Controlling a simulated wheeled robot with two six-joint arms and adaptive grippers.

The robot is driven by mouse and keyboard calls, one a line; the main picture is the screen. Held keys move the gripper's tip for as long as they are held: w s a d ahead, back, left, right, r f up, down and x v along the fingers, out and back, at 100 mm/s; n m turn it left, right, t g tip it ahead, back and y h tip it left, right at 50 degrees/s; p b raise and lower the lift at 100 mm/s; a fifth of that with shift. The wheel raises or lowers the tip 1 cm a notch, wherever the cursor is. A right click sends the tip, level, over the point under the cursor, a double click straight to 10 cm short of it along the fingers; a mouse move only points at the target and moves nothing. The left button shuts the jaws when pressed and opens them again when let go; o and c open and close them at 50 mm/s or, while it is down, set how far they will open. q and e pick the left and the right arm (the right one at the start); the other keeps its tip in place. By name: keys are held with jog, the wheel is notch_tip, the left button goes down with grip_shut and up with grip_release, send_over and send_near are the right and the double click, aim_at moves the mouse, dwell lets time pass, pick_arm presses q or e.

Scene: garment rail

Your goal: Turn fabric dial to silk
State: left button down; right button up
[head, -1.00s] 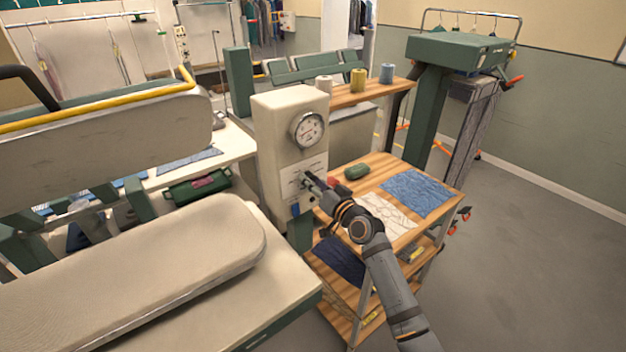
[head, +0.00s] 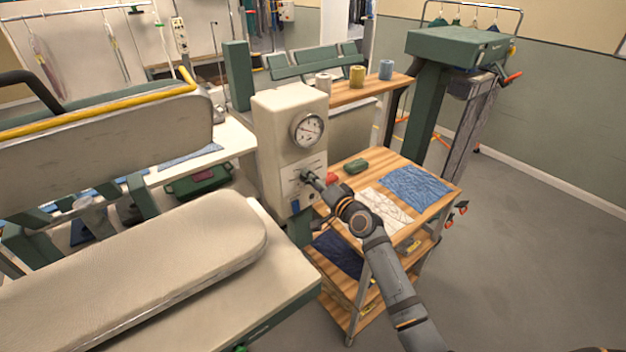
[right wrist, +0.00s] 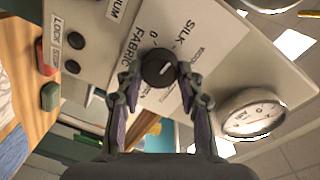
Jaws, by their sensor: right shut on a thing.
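The fabric dial is a small round black knob (right wrist: 158,68) with a white pointer line, on the pale panel of the control box (head: 287,135). In the right wrist view, the words FABRIC and SILK are printed beside the knob, with SILK on its upper right side. The pointer line slants toward the upper right of that picture. My right gripper (right wrist: 159,76) has its two fingers on either side of the knob, shut on it. In the head view my right gripper (head: 309,179) meets the box front and hides most of the dial. My left gripper is not in view.
A round gauge (head: 308,130) sits above the dial. Black buttons (right wrist: 75,41) and a red part (right wrist: 46,57) lie near it. A wooden cart (head: 350,219) with cloth swatches and a green block (head: 356,166) stands right of the box. A padded press board (head: 150,262) fills the left.

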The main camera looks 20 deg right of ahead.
dwell(0.3)
jog(key=o, duration=1.2)
jog(key=v, duration=1.2)
